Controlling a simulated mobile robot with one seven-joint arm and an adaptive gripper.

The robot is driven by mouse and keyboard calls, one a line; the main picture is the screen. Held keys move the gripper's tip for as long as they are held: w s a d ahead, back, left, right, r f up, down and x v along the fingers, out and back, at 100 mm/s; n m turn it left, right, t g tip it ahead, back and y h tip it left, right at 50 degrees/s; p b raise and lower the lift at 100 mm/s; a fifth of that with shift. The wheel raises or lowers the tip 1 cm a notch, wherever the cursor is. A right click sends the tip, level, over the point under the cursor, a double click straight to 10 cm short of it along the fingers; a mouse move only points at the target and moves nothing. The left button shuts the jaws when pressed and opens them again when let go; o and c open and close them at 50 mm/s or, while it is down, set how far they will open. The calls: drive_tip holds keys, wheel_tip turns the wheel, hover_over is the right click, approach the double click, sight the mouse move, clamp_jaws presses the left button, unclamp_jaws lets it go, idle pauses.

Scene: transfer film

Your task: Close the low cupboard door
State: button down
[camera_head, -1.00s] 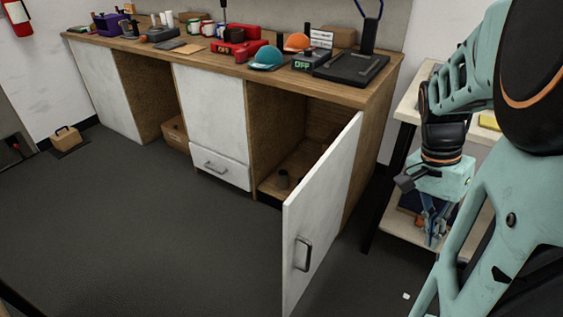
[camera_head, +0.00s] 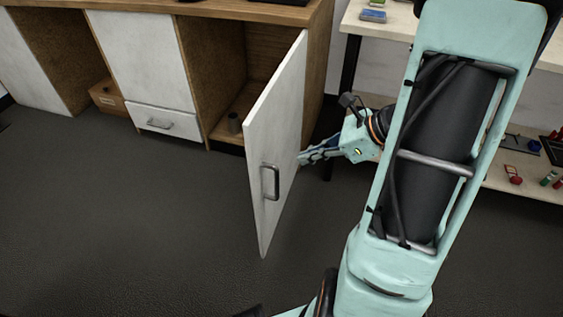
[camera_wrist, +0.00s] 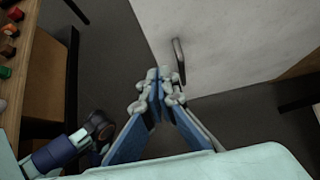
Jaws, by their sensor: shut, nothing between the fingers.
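The low cupboard door (camera_head: 276,125) is a white panel standing wide open, hinged at the right side of the low cupboard (camera_head: 243,70). Its grey bar handle (camera_head: 270,182) is near the free edge, on the face turned toward me. The handle also shows in the wrist view (camera_wrist: 179,60), against the white door (camera_wrist: 225,45). My gripper (camera_head: 302,158) is at the right of the door, beside its handle face. In the wrist view my fingertips (camera_wrist: 160,84) are together, empty, close to the handle. I cannot tell whether they touch the door.
A closed drawer (camera_head: 157,122) and a cardboard box (camera_head: 107,97) are to the left. A shelf unit with small items (camera_head: 520,165) stands at the right. The dark floor (camera_head: 130,220) left of the door is clear.

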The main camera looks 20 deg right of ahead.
sight(256, 167)
drive_tip(key=b+x, duration=0.1)
drive_tip(key=x, duration=0.3)
drive_tip(key=r+b+x, duration=0.1)
drive_tip(key=x, duration=0.2)
drive_tip(key=a+b+x, duration=0.1)
drive_tip(key=x, duration=0.3)
drive_tip(key=shift+w+a+b, duration=0.25)
drive_tip(key=shift+w+b, duration=0.05)
drive_tip(key=shift+w, duration=0.1)
drive_tip(key=shift+w+a, duration=0.35)
drive_tip(key=shift+a, duration=0.1)
